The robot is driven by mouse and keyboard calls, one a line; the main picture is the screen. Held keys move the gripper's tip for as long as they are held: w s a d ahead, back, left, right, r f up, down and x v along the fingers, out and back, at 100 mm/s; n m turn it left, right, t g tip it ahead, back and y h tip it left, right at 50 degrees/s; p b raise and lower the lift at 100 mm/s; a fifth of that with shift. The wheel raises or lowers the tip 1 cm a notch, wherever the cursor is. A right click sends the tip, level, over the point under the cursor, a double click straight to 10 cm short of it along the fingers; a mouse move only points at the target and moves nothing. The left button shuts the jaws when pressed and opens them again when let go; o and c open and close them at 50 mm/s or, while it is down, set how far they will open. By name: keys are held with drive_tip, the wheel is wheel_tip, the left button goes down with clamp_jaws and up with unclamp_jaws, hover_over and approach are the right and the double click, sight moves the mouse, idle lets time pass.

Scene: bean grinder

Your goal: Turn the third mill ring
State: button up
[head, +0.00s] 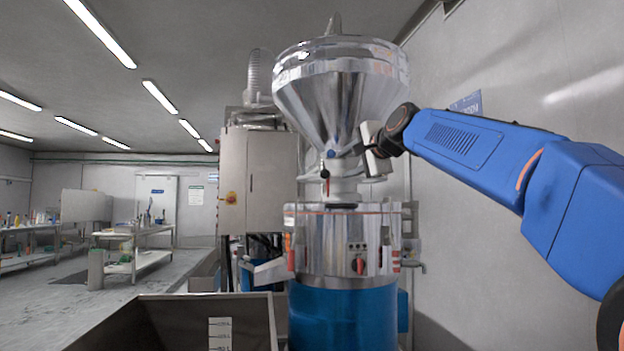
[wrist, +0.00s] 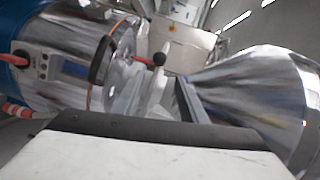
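The mill stands in the middle of the head view, with a shiny metal body (head: 330,250) on a blue base (head: 345,315). A cone hopper (head: 335,100) sits above a narrow neck (head: 343,188). Ring-like edges show around the neck and the body top; I cannot tell which is the third ring. A black ball knob (head: 325,173) is at the neck; it also shows on an orange rod in the wrist view (wrist: 158,59). My gripper (head: 352,160) is beside the neck, under the hopper's right side. Its fingers look apart; contact is unclear. In the wrist view, the mill body (wrist: 60,65) is left and the hopper (wrist: 255,100) right.
A grey control cabinet (head: 266,180) stands left of the mill. An open metal bin (head: 140,318) is in the front left. Work tables (head: 140,235) are further back on the left. A wall is close on the right. The floor at the left is largely clear.

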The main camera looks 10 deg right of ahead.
drive_tip(key=x, duration=1.7)
drive_tip(key=shift+f, duration=0.15)
clamp_jaws()
